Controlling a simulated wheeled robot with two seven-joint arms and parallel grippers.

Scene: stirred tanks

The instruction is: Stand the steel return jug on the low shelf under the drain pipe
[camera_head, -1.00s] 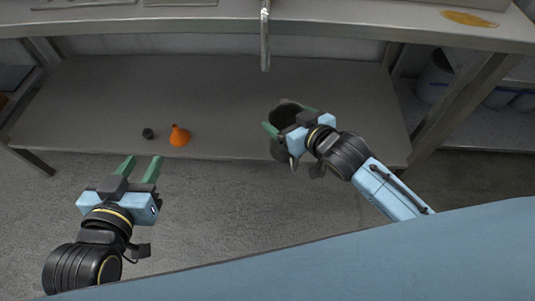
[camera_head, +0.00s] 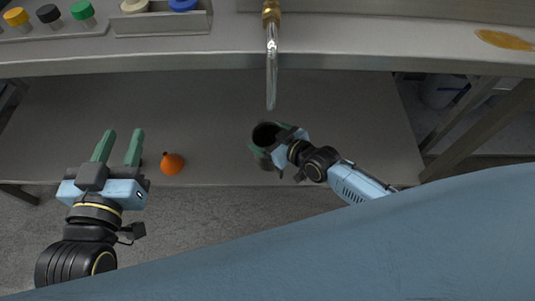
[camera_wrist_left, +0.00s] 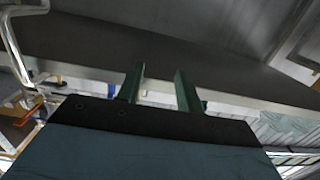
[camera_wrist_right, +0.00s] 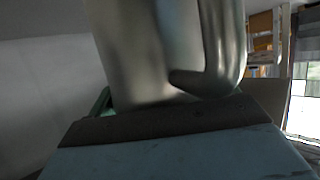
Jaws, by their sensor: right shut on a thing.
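The steel return jug (camera_head: 265,133), with a dark open mouth, is upright in the head view, near the front edge of the low shelf (camera_head: 210,110). My right gripper (camera_head: 269,141) is shut on it; its steel body and handle fill the right wrist view (camera_wrist_right: 150,50). I cannot tell whether its base touches the shelf. The drain pipe (camera_head: 271,70) hangs from a brass fitting, its tip just above the jug's mouth in the picture. My left gripper (camera_head: 122,148) is open and empty at the shelf's front left; its fingers also show in the left wrist view (camera_wrist_left: 160,88).
An orange funnel (camera_head: 172,163) stands at the shelf's front edge, between my grippers. The upper bench (camera_head: 350,50) overhangs the shelf, with coloured caps in a tray (camera_head: 163,22) and an amber spill (camera_head: 505,40). The shelf's middle and back are clear.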

